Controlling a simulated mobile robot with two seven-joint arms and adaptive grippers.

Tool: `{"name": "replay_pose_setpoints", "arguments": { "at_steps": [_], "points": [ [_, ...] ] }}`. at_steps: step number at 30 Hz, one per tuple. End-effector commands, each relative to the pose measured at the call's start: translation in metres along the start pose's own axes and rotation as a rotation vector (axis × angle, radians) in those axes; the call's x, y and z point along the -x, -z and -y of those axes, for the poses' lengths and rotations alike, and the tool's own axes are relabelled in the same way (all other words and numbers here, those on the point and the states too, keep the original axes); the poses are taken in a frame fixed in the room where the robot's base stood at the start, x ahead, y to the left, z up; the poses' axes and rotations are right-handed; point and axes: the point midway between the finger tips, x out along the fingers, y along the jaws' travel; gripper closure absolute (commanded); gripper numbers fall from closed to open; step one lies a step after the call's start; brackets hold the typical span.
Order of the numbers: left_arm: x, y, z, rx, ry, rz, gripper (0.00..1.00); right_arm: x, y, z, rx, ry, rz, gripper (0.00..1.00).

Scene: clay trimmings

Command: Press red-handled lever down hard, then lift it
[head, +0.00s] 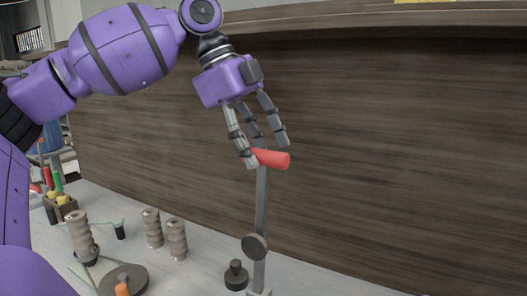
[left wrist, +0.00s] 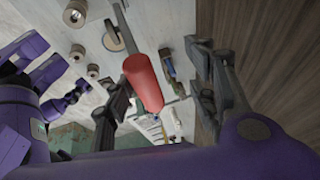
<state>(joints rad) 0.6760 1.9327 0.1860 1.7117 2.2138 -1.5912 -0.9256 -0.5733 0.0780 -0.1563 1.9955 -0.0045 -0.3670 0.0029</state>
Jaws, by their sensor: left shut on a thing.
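The lever has a red handle (head: 272,159) on top of a grey flat shaft (head: 261,215). The shaft stands nearly upright from a pivot with a round dark knob (head: 255,245). My left gripper (head: 265,152) comes from above and is shut on the red handle, with fingers on both sides of it. The handle's right end sticks out past the fingers. In the left wrist view the red handle (left wrist: 143,82) lies between the dark fingers. Purple parts of mine show at the left of that view, too unclear to read a right gripper's jaws.
A wooden panel wall (head: 400,160) rises close behind the lever. Several ribbed spools (head: 152,228) and a round disc (head: 123,279) stand on the pale bench at left. A small dark knob (head: 236,275) is beside the lever's base. The bench right of the lever is clear.

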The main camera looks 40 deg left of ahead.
Motion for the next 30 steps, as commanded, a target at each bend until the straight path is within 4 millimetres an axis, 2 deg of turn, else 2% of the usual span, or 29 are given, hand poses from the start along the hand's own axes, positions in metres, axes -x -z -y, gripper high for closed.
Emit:
{"name": "replay_pose_setpoints", "arguments": {
  "at_steps": [1, 3, 6, 12, 18, 30],
  "points": [
    [0.021, 0.003, 0.006, 0.002, 0.033, -0.005, 0.58, 0.000, 0.002, 0.000, 0.000, 0.000, -0.003, 0.62],
    [0.038, 0.004, 0.005, 0.001, 0.037, -0.005, 0.58, 0.000, 0.003, 0.000, 0.000, 0.000, -0.005, 0.62],
    [0.060, 0.004, 0.002, 0.001, 0.035, -0.004, 0.58, 0.000, 0.004, 0.000, 0.000, 0.000, -0.006, 0.62],
    [0.092, 0.004, -0.001, 0.000, 0.026, -0.003, 0.58, 0.000, 0.004, 0.000, 0.000, 0.000, -0.007, 0.62],
    [0.105, 0.004, -0.003, -0.002, 0.023, -0.005, 0.58, 0.000, 0.004, 0.000, 0.000, 0.000, -0.007, 0.62],
    [0.105, 0.004, -0.003, -0.003, 0.021, -0.005, 0.58, 0.000, 0.004, 0.000, 0.000, 0.000, -0.008, 0.62]
  ]
}}
